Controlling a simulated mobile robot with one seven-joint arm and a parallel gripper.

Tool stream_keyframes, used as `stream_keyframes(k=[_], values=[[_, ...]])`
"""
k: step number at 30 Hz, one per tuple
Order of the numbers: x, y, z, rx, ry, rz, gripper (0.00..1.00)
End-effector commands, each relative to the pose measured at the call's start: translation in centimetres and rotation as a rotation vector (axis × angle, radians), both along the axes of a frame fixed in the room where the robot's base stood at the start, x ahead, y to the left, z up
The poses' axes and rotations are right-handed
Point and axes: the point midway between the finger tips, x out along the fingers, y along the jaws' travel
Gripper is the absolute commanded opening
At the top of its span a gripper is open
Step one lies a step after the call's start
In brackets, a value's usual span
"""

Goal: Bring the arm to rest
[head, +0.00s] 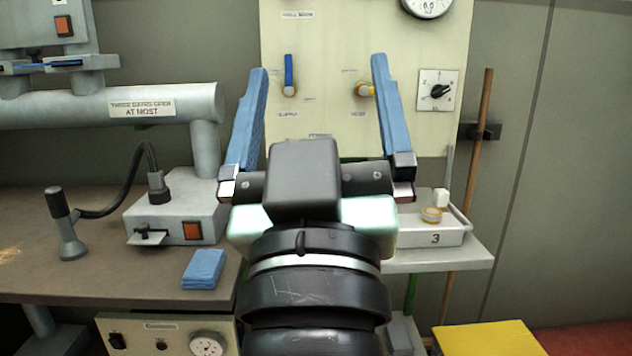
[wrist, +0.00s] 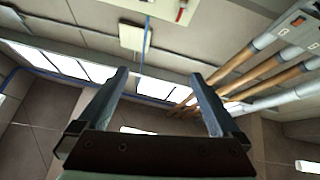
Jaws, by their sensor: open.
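My gripper (head: 317,72) stands raised in the middle of the head view, its two blue fingers pointing up and spread wide apart. Nothing is between the fingers. In the wrist view the open gripper (wrist: 158,82) faces the ceiling and upper walls, with pipes and lit windows beyond. My wrist and gripper body hide part of the panel and of the shelf behind.
A brown bench (head: 90,268) at left carries a grey box with a red switch (head: 175,218), a black-handled tool (head: 65,225) and a folded blue cloth (head: 203,269). A cream panel (head: 330,35) with valves stands behind. A yellow surface (head: 488,340) is at lower right.

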Motion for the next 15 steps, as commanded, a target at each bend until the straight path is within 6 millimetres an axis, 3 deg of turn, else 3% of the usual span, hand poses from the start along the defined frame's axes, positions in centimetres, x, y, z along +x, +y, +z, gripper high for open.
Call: stream_keyframes(k=[1,3,6,15], values=[[-2.9,0.0,3.1,0.057,-0.118,0.052,1.00],[-6.4,0.0,6.9,0.123,-0.250,0.130,1.00],[-5.5,0.1,11.0,0.115,-0.217,0.120,1.00],[-5.3,0.1,20.3,0.113,-0.211,0.118,1.00]])
